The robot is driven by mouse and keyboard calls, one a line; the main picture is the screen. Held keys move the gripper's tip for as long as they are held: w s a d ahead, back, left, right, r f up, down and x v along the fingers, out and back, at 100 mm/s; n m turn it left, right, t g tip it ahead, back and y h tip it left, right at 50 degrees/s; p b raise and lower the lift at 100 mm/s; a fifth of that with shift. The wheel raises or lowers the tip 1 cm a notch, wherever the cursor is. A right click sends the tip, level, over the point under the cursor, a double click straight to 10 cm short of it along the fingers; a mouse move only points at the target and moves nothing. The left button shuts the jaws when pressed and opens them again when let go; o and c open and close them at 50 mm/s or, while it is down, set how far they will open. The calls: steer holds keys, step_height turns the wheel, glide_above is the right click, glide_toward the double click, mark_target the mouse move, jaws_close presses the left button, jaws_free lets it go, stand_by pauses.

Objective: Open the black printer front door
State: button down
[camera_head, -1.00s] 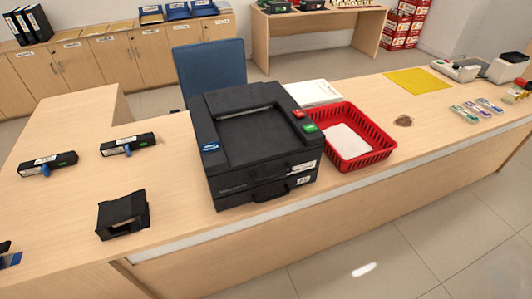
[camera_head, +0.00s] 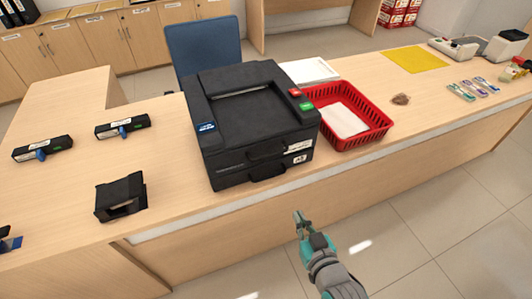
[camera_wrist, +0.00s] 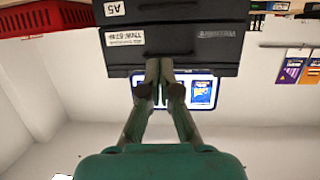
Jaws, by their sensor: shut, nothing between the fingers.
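The black printer (camera_head: 255,125) stands on the wooden counter in the head view, its front facing the near edge. Its front has an upper handle (camera_head: 268,148) and a lower handle (camera_head: 267,171), with white labels at the right. The front door looks shut. My gripper (camera_head: 299,216) is in front of the counter, below and right of the printer, apart from it. In the wrist view the printer front (camera_wrist: 178,45) appears upside down, and the shut fingertips (camera_wrist: 160,66) overlap its edge in the picture. Nothing is between the fingers.
A red basket (camera_head: 375,128) with white paper stands right of the printer. A small black holder (camera_head: 120,197) and two black devices lie on the counter to the left. A blue chair (camera_head: 204,52) is behind. The floor in front of the counter is clear.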

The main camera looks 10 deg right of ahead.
steer(key=n+y, duration=0.1)
glide_toward(260, 147)
steer(key=x, duration=0.5)
steer(key=shift+w+d, duration=0.1)
steer(key=shift+w, duration=0.25)
steer(key=shift+s, duration=0.1)
steer(key=shift+s+f, duration=0.15)
